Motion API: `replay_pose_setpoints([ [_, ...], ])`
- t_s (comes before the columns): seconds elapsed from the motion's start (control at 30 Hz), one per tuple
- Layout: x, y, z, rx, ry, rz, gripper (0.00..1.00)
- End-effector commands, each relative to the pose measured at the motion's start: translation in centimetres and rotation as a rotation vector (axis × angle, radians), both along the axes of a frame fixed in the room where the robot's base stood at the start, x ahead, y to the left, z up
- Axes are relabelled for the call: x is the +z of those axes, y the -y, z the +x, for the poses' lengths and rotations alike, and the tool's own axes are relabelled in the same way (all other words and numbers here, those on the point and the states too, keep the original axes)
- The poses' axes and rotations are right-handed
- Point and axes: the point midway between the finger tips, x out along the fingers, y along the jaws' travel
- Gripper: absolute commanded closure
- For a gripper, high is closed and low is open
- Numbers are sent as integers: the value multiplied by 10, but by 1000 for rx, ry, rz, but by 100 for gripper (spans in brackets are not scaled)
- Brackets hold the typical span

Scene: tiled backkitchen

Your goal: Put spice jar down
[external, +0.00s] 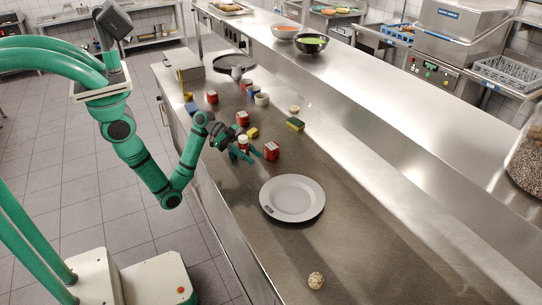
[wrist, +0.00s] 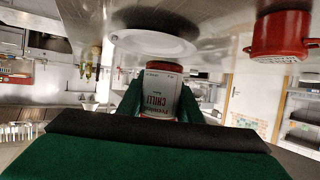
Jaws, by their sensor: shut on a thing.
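The spice jar (wrist: 160,90) shows in the wrist view with a white and red label reading "CHILLI". That view looks upside down. My gripper (wrist: 160,100) is shut on the jar, with a green finger on each side of it. In the external view, my gripper (external: 243,154) is over the steel counter, and the small red and white jar (external: 243,142) is between its fingers. I cannot tell whether the jar's base touches the counter.
A sponge (external: 295,124) and several small containers stand behind. Counter around the plate is clear.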

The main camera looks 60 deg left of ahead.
Motion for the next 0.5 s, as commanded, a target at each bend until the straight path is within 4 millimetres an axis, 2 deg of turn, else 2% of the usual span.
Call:
replay_pose_setpoints([
  [0.17, 0, -10, 4, 26, 0, -1, 93],
  [0.27, -1, -34, 13, 83, -1, -2, 93],
  [0.37, -3, -70, 24, 171, -1, -3, 93],
  [0.5, -6, -133, 36, 316, 0, -3, 93],
])
